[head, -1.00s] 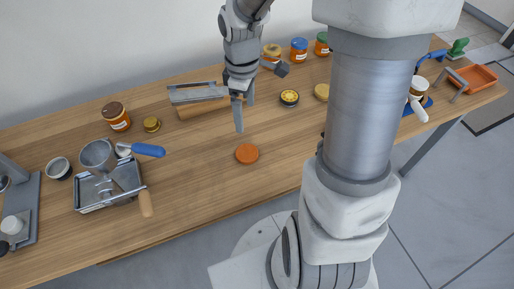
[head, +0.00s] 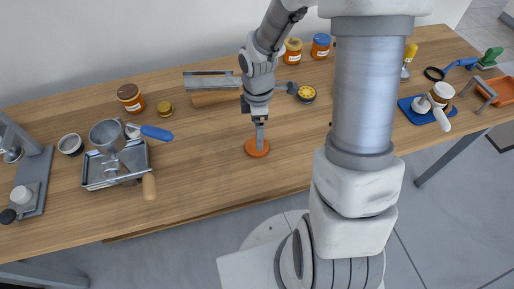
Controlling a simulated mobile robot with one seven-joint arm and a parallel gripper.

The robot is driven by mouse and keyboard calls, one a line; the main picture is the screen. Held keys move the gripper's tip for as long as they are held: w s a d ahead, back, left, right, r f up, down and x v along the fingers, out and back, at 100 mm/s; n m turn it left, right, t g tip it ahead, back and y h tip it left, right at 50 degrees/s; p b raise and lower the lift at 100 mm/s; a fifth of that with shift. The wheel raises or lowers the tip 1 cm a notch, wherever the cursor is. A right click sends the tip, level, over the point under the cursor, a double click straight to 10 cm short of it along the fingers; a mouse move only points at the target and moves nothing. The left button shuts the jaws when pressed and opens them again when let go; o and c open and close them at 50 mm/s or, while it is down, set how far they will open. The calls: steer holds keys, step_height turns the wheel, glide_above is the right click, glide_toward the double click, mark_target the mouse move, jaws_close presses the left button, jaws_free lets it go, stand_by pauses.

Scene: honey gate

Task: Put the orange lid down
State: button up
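The orange lid (head: 257,153) is a flat round disc on the wooden table (head: 205,165), near the middle of its front half. My gripper (head: 259,137) points down right over it. The visible finger's tip meets the lid's upper face in the picture. The fingers overlap in this view, so I cannot tell whether they are spread or closed, nor whether they grip the lid.
A metal tray (head: 91,178) with a funnel (head: 106,135) and a blue-handled tool (head: 156,133) stands left. Bare table surrounds the orange lid.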

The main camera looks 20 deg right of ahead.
steer(key=shift+a+f+b, duration=0.15)
steer(key=shift+f+b, duration=0.55)
steer(key=shift+f, duration=2.35)
steer(key=shift+c, duration=0.3)
steer(key=c, duration=1.2)
steer(key=shift+r, duration=0.5)
steer(key=r, duration=0.1)
steer(key=r+p, duration=0.1)
steer(key=r, duration=0.2)
steer(key=shift+s+d, duration=0.3)
steer(key=shift+d, duration=0.05)
steer(key=s+d+r+p, duration=0.3)
steer(key=s+d+r, duration=0.3)
steer(key=s+d, duration=0.15)
steer(key=w+a+m, duration=0.2)
steer(key=w+m, duration=0.2)
steer(key=m, duration=0.1)
steer(key=w+a+f+m, duration=0.1)
steer(key=w+a+m, duration=0.2)
steer(key=w+m, duration=0.1)
steer(key=w+a+m, duration=0.3)
steer(key=w+m, duration=0.2)
steer(key=m, duration=0.1)
steer(key=shift+a+f+m, duration=0.1)
steer(key=shift+f+m, duration=0.25)
steer(key=shift+m, duration=0.05)
